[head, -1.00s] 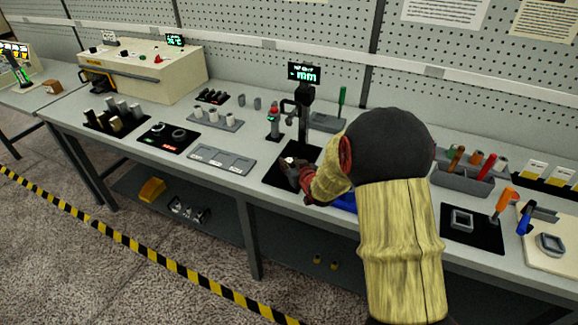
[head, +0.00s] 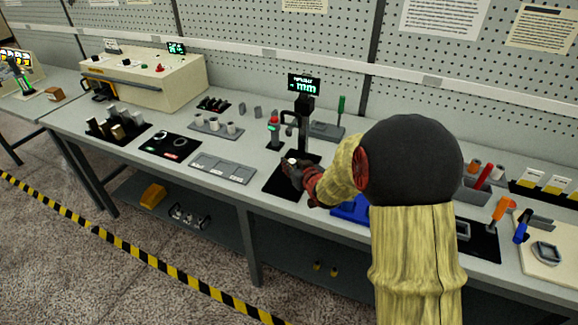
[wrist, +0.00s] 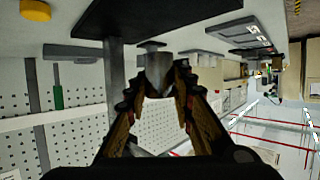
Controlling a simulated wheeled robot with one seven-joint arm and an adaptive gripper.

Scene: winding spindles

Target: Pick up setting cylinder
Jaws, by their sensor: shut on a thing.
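The setting cylinder (wrist: 158,72) is a short grey metal cylinder between my fingertips in the wrist view. My gripper (wrist: 160,90) is shut on it. In the head view my gripper (head: 293,172) is low over the black mat (head: 276,187) at the front of the gauge stand (head: 303,125). The cylinder's pale top (head: 291,161) just shows there, and the fingers hide most of it. I cannot tell whether it touches the mat.
The gauge post (wrist: 115,90) stands close beside my fingers. A red-topped device (head: 274,132) stands left of the stand. A grey slotted tray (head: 223,168) lies to the left, a blue tray (head: 350,209) to the right, partly behind my arm.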

